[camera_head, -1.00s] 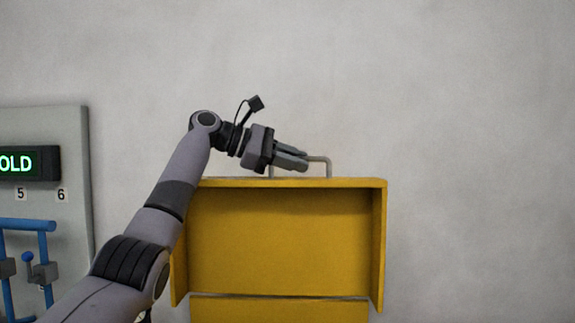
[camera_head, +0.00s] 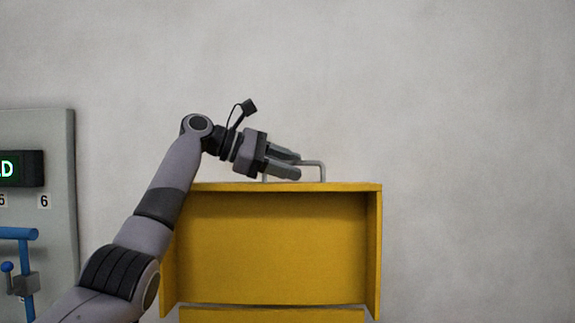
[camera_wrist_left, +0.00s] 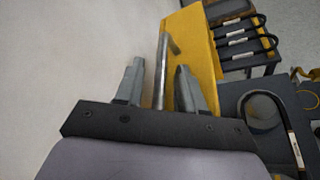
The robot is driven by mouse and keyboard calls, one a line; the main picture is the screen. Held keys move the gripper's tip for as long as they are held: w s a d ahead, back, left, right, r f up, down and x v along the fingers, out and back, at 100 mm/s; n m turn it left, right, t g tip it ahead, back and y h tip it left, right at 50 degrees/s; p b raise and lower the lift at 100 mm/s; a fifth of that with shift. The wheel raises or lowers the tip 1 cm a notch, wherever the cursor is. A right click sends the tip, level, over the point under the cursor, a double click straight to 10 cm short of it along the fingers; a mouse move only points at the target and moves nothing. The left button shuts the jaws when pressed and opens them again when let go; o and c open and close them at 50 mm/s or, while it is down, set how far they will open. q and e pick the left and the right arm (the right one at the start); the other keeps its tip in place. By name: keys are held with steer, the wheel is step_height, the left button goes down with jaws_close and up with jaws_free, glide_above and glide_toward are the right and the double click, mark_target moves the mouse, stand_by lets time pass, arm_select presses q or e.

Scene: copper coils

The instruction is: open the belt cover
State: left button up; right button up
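The yellow belt cover (camera_head: 272,187) shows in the head view as an open-fronted box shape with its inside facing me. A grey bar handle (camera_head: 323,170) stands on its top edge. My left gripper (camera_head: 298,166) is at the handle, just above the top edge. In the left wrist view the handle (camera_wrist_left: 161,72) lies between the two spread fingers of the left gripper (camera_wrist_left: 159,69), with gaps showing on both sides. The yellow cover (camera_wrist_left: 192,45) is behind it there. My right gripper is not in view.
A grey panel (camera_head: 60,150) with a green-lit display (camera_head: 20,168) and blue levers (camera_head: 20,234) stands at the left. In the wrist view, a rack with black curved bars (camera_wrist_left: 240,45) is at upper right. The wall right of the cover is clear.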

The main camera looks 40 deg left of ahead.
arm_select(q)
steer(key=shift+b+v, duration=0.4)
steer(key=shift+v, duration=3.15)
